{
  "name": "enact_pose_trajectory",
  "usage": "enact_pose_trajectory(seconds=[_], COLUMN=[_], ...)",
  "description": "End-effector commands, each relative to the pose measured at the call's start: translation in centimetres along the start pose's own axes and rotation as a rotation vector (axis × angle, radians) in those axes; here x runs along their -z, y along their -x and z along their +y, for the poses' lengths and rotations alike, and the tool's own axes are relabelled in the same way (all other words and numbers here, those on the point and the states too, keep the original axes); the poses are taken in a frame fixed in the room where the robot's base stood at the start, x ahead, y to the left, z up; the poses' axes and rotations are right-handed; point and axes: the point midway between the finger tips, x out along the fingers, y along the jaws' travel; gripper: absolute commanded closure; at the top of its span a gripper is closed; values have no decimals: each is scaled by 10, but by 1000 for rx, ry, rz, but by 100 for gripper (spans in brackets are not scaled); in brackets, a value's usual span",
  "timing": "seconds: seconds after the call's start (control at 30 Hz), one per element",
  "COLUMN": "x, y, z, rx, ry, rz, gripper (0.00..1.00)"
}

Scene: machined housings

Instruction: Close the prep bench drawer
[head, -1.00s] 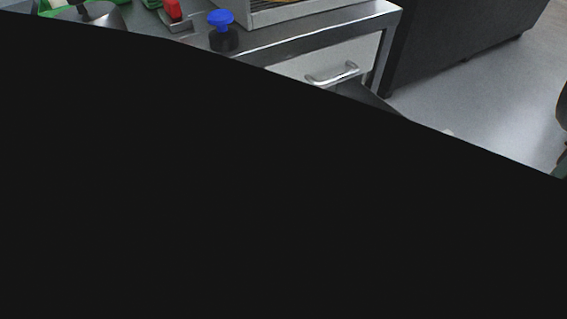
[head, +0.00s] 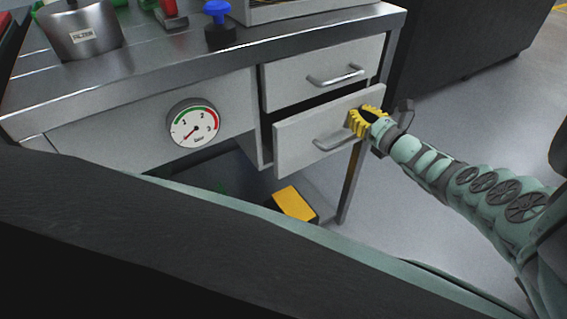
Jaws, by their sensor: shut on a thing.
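The metal prep bench (head: 200,62) has two pale drawers stacked at its right end. The lower drawer (head: 295,136) stands partly out, with a dark gap above its front. The upper drawer (head: 290,88) looks shut, with its bar handle (head: 335,77) free. My gripper (head: 359,122), with yellow fingers, is shut on the right end of the lower drawer's handle (head: 328,143). The fingers hide that end of the handle. My arm reaches in from the right.
A pressure gauge (head: 194,125) is on the bench front. A metal container (head: 82,35) and a blue-knobbed item (head: 219,25) stand on top. A black and yellow box (head: 293,204) lies below. Grey floor (head: 450,110) is open at right; my dark body blocks the lower left.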

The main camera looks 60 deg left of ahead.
Motion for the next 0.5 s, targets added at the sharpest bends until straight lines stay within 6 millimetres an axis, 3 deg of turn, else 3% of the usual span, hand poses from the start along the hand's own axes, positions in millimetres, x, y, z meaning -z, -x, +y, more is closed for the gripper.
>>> enact_pose_trajectory(seconds=[0.2,0.5], x=[5,0], y=[-33,-46], z=[3,2], rx=[-7,-6], ry=[3,3], rz=[0,0], gripper=[100,100])
